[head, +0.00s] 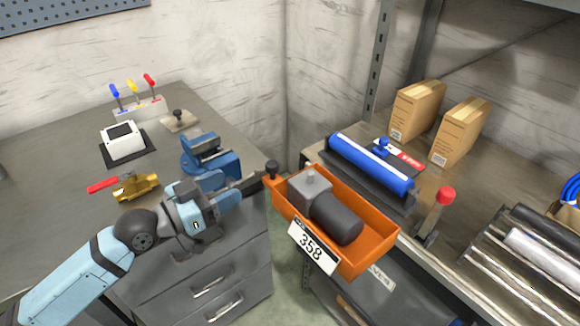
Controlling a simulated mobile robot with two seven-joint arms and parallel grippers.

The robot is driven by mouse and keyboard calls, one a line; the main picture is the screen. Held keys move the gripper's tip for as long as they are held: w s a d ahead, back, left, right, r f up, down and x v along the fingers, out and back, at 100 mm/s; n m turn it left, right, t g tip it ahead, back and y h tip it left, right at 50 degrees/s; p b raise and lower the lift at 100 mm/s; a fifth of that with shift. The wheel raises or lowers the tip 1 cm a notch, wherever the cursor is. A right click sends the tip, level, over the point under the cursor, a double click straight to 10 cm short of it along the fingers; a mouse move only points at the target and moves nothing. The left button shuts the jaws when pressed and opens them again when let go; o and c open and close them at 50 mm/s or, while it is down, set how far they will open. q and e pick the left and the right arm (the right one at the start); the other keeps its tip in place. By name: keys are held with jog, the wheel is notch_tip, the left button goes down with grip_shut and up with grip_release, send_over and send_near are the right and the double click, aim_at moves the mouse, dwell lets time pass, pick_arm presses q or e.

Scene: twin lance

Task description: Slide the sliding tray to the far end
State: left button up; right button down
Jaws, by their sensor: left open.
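The orange tray (372,252), which looks like the sliding tray, is at the centre right between the left bench and the right-hand shelf. It carries a white label reading 358 and holds a grey and black motor-like part (337,217). A dark knob (272,167) stands at its left end. My left gripper (246,188) comes in from the left over the bench's edge and is open. Its fingers point at the tray's knob end and are close to it; I cannot tell whether they touch. My right gripper does not show.
A blue vise (210,157) stands on the bench just behind my left gripper. A brass valve with a red handle (135,187) lies beside my forearm. On the right, a blue roller (370,162), a red-knobbed lever (438,212) and cardboard boxes (418,110) stand near the tray.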

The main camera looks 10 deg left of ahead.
pick_arm(q)
jog(key=x, duration=1.3)
jog(key=shift+w+d, duration=0.2)
grip_shut()
